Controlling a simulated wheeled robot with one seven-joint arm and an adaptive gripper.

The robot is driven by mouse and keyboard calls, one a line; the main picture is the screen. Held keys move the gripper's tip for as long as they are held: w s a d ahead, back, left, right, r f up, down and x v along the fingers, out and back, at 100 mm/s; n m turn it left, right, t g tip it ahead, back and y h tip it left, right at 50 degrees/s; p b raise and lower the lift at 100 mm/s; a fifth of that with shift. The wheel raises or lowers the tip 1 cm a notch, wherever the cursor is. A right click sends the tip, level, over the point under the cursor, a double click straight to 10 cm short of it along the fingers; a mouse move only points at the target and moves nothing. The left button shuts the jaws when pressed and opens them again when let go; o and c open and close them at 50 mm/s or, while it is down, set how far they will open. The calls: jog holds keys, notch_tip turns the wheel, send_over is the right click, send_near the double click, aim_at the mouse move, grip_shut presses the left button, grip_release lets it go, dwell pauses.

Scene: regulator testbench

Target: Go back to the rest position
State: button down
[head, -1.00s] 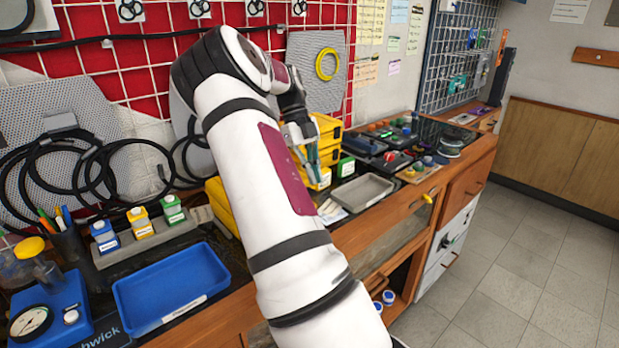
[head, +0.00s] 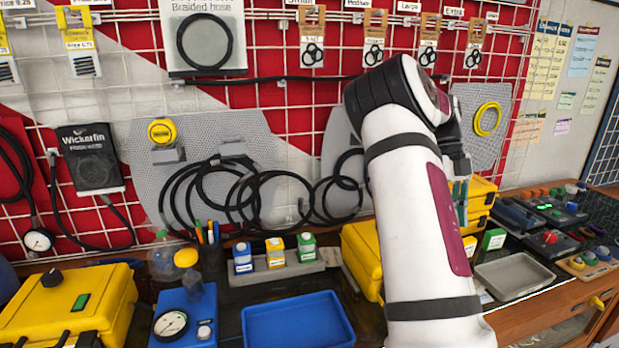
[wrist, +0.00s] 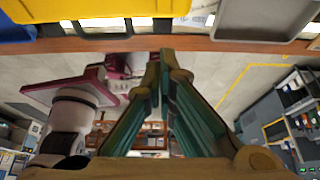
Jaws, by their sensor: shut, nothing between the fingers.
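My gripper (wrist: 163,60) shows in the wrist view with its fingertips together and nothing between them. In the head view my gripper (head: 460,190) is partly hidden behind my white arm, in front of the yellow cases at the right of the bench. In the wrist view the bench's front edge (wrist: 200,44) runs across the top, just beyond the fingertips. I cannot tell whether the fingers touch anything there.
A blue tray (head: 300,322) and a blue gauge box (head: 185,318) stand on the bench left of my arm. A grey tray (head: 512,275) lies to its right. Black hoses (head: 235,190) hang behind. Open floor (wrist: 225,75) shows in the wrist view.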

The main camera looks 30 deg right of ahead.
jog(key=s+a+r+n+t, duration=0.1)
jog(key=a+r+n+t, duration=0.25)
jog(key=a+n, duration=0.75)
jog(key=a+r+n+t, duration=0.2)
jog(key=a+r+n, duration=0.3)
jog(key=a+n, duration=0.5)
jog(key=s+a+n+t, duration=0.2)
jog(key=s+a+n, duration=0.4)
jog(key=a+n, duration=0.2)
jog(key=s+a+f+n+t+h+p, duration=0.1)
jog(key=s+a+n, duration=0.4)
jog(key=a+n, duration=0.4)
jog(key=shift+s+a+n+t, duration=0.3)
jog(key=shift+s+a+t, duration=0.1)
jog(key=shift+a, duration=0.6)
